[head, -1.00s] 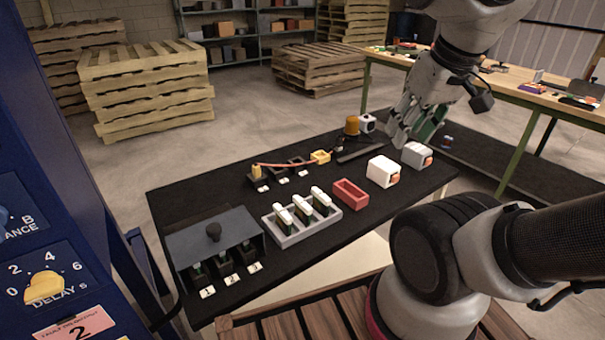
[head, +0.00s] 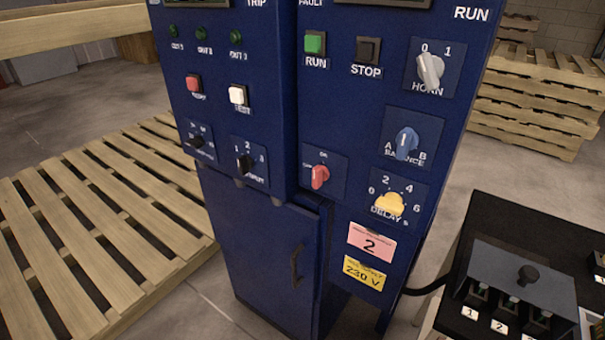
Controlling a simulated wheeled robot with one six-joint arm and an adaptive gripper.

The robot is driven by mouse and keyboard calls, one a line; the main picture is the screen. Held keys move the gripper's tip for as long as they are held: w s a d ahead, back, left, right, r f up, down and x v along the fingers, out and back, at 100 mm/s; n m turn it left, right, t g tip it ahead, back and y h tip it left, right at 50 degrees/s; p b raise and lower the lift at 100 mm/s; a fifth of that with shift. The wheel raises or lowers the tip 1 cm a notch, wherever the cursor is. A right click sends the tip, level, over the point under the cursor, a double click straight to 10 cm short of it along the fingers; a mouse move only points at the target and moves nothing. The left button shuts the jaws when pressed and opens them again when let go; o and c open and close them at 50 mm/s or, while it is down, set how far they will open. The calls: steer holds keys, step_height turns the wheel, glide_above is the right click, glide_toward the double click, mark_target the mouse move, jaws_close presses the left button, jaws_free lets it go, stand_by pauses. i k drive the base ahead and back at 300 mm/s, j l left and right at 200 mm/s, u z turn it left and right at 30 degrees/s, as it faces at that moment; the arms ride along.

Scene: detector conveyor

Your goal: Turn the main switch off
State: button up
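The blue cabinet (head: 250,245) now fills the middle of the head view. A red rotary knob (head: 319,177) on a small blue plate sits low on its right-hand front, left of the yellow delay knob (head: 388,204). It looks like the main switch, but its caption is too small to read. Its handle stands close to upright, and small marks show at its upper left and top. My gripper is not in the present view.
Other controls sit close by: a blue balance knob (head: 405,142), a grey horn knob (head: 430,70), a green run button (head: 315,42) and a black stop button (head: 367,50). A black table (head: 455,280) stands at the right, a pallet (head: 90,230) at the left.

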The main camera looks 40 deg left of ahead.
mark_target(320, 173)
steer(key=u, duration=1.75)
steer(key=k+l+u, duration=0.35)
steer(key=l, duration=0.25)
